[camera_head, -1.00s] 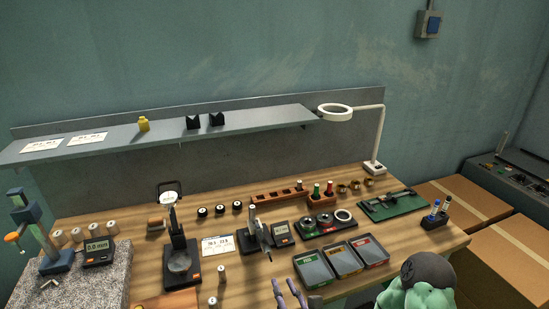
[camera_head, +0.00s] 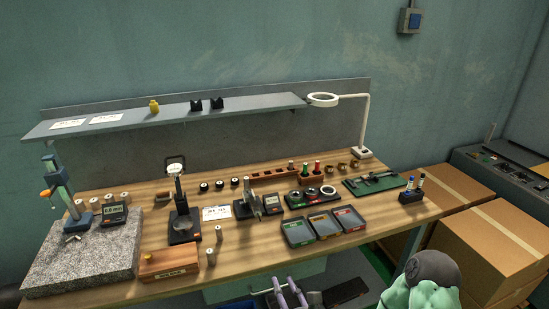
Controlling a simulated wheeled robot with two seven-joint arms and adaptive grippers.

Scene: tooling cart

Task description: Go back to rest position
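A green and dark grey part at the lower right looks like one of my own arm links.
The bench holds a granite plate (camera_head: 85,262), a wooden block (camera_head: 170,263), gauges and three parts trays (camera_head: 325,224). Cardboard boxes (camera_head: 490,250) stand to the right. A shelf (camera_head: 170,120) runs along the back. Open space lies before the bench's front edge.

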